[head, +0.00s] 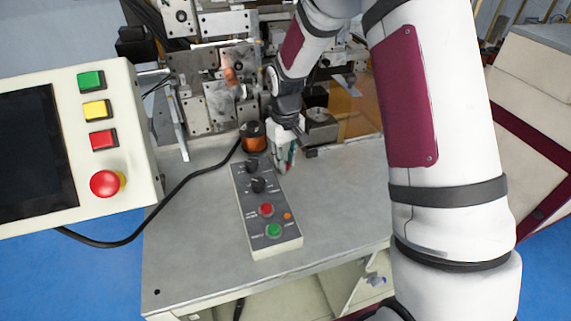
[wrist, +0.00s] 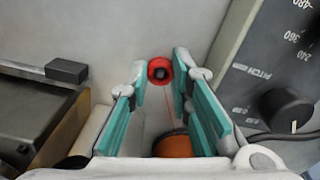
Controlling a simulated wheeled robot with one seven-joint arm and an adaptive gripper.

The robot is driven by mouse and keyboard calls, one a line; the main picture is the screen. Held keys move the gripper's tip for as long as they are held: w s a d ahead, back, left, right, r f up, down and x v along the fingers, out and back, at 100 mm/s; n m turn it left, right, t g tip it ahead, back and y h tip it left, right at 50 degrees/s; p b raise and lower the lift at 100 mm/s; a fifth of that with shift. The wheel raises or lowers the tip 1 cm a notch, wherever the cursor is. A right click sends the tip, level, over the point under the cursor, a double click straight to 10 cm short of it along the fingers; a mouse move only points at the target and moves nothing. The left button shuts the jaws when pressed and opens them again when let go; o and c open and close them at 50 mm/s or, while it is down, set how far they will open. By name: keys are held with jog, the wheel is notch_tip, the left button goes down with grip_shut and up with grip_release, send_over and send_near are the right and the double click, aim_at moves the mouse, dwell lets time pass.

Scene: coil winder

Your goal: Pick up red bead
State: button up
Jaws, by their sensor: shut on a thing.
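In the head view my gripper (head: 285,158) points down over the grey table, just right of the control box's far end. The bead cannot be made out clearly in the head view.
A grey control box (head: 262,212) with knobs and buttons lies beside my gripper. A copper-coloured spool (head: 253,137) stands close behind it, left of my gripper. The winder machine (head: 208,95) rises at the back. The table's front right is clear.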

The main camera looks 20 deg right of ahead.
jog(key=shift+r, duration=0.1)
notch_tip(320, 180, up, 10)
jog(key=b, duration=0.1)
jog(key=shift+s, duration=0.1)
dwell(0.6)
